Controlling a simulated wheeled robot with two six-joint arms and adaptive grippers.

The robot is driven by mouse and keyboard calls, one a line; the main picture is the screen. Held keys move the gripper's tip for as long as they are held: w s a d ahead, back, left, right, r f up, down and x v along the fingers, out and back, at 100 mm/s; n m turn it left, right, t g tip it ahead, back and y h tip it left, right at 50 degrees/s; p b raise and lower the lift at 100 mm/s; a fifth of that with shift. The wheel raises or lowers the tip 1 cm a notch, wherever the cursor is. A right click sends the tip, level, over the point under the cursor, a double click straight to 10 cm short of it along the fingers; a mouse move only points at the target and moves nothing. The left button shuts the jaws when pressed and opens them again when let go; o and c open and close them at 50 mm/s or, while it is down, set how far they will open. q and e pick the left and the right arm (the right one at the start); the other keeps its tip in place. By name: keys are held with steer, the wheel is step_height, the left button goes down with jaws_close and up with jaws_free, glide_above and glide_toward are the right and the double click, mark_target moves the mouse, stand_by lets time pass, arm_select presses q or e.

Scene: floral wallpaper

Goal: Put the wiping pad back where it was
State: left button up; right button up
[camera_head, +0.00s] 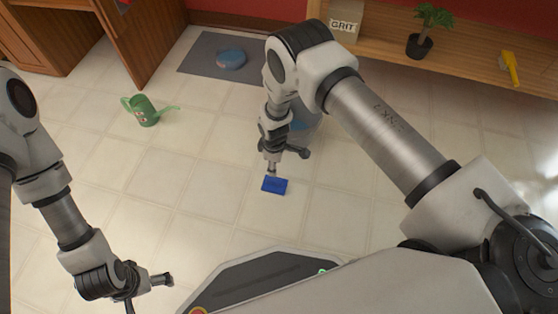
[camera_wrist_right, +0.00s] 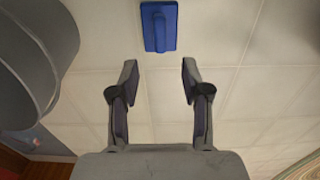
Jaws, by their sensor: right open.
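The wiping pad (camera_head: 274,185) is a small blue rectangular block lying flat on the tiled floor near the middle of the head view. In the right wrist view the pad (camera_wrist_right: 159,27) lies at the top centre, with a raised strip on its face. My right gripper (camera_head: 274,170) is just behind the pad in the head view. In the right wrist view its fingers (camera_wrist_right: 160,82) are apart and empty, with the pad beyond their tips. My left gripper (camera_head: 150,290) is at the lower left, away from the pad; its jaws do not show clearly.
A grey-blue bucket (camera_head: 308,130) stands behind my right gripper; a grey rounded vessel fills the left of the wrist view (camera_wrist_right: 42,50). A green watering can (camera_head: 147,112), a grey mat (camera_head: 196,62) with a blue dish (camera_head: 231,59), and a wooden shelf (camera_head: 460,62) are farther back.

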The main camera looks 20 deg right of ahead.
steer(key=s+d+r+m, duration=0.3)
steer(key=s+m, duration=0.1)
steer(key=s, duration=0.5)
steer(key=s+d+r+m, duration=0.3)
steer(key=s, duration=0.6)
steer(key=s+d+r+m, duration=0.3)
steer(key=s+m, duration=0.1)
steer(key=s, duration=0.5)
steer(key=shift+d+m, duration=0.3)
step_height(320, 180, up, 40)
steer(key=p, duration=3.9)
steer(key=shift+f, duration=0.2)
